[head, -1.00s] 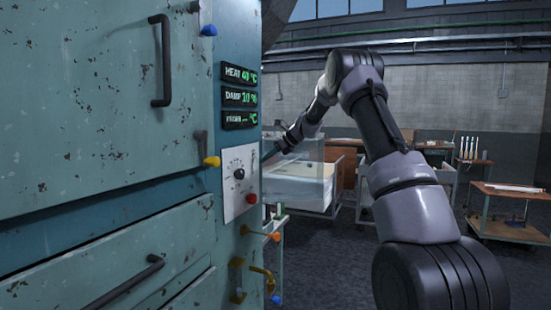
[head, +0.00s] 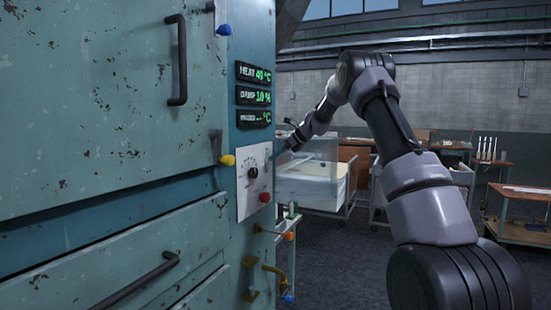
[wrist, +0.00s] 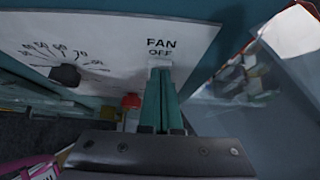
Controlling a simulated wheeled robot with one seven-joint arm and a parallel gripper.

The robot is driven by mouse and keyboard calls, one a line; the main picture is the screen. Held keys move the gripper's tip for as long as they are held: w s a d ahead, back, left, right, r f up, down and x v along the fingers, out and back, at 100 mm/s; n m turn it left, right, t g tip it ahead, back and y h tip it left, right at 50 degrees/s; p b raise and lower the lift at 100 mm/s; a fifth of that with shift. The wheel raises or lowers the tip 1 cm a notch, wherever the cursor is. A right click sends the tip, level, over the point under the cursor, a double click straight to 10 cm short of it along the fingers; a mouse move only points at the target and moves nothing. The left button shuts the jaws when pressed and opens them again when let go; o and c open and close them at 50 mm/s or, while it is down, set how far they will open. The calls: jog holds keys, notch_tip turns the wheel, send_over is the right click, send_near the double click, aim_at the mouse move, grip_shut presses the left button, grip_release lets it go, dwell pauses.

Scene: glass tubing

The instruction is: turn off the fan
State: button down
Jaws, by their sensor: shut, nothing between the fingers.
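A white control panel (head: 244,196) is on the side of the teal cabinet. It also shows in the wrist view (wrist: 110,32), with the printed words FAN and OFF. A small pale piece, perhaps the fan switch (wrist: 160,63), shows just under OFF at my fingertips; most of it is hidden. My gripper (wrist: 160,72) is shut, with its teal fingers together pointing at that spot. I cannot tell whether they touch it. In the head view my gripper (head: 275,153) is at the panel's right edge.
A black dial (head: 253,172) and a red button (head: 265,197) are on the panel. Green-lit displays (head: 254,95) sit above it. Yellow (head: 228,160) and blue (head: 224,29) knobs stick out from the cabinet. A bin on a cart (head: 312,188) stands behind my gripper.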

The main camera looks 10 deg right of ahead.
jog(key=shift+r, duration=0.7)
jog(key=shift+d, duration=0.1)
jog(key=v, duration=1.3)
jog(key=shift+r, duration=0.15)
